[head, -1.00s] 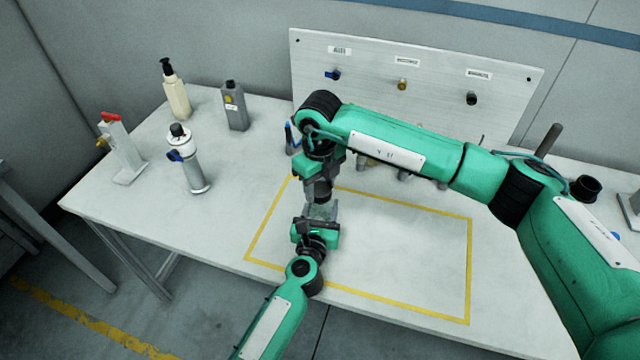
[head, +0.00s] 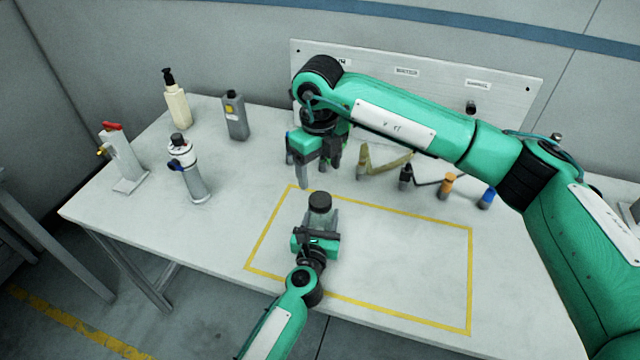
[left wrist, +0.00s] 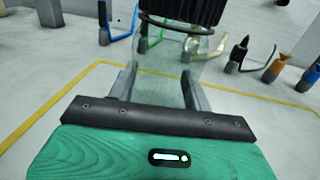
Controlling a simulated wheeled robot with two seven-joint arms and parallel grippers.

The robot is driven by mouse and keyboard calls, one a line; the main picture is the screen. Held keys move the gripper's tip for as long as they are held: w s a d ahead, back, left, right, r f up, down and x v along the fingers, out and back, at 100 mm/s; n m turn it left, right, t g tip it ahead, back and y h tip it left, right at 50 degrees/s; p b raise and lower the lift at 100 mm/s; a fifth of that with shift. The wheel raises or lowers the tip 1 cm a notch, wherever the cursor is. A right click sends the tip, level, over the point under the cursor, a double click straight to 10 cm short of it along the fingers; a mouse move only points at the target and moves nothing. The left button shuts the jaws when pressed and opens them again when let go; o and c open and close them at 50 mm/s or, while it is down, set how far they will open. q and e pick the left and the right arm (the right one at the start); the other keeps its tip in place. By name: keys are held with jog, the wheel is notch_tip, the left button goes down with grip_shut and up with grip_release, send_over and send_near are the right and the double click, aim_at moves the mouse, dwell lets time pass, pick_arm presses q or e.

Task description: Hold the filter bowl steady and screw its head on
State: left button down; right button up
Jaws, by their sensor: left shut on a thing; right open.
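The clear filter bowl (head: 322,219) stands upright inside the yellow outline, with the black head (head: 320,202) on top of it. My left gripper (head: 317,234) is shut on the bowl from the front. In the left wrist view its two fingers flank the clear bowl (left wrist: 165,88), and the ribbed black head (left wrist: 185,9) sits above, cut off by the top edge. A thin dark ring shows just under the head; I cannot tell how tight the head is. My right gripper (head: 319,170) is open and empty, above and behind the head, apart from it.
A silver canister (head: 193,180), a pump bottle (head: 177,105), a grey bottle (head: 235,118) and a red-topped stand (head: 124,160) are at left. The outline's right side is clear.

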jog(key=shift+r, duration=1.7)
pick_arm(q)
jog(key=c, duration=0.5)
grip_release()
jog(key=s, duration=0.4)
jog(key=s+a+b, duration=0.1)
jog(key=s, duration=0.3)
jog(key=s+a, duration=0.1)
jog(key=s, duration=0.3)
jog(key=shift+s+a+f+b, duration=0.1)
jog(key=shift+s+a+b, duration=0.1)
jog(key=shift+b, duration=0.15)
jog(key=shift+s+a, duration=0.1)
jog(key=shift+s, duration=0.5)
pick_arm(e)
jog(key=shift+f, duration=0.95)
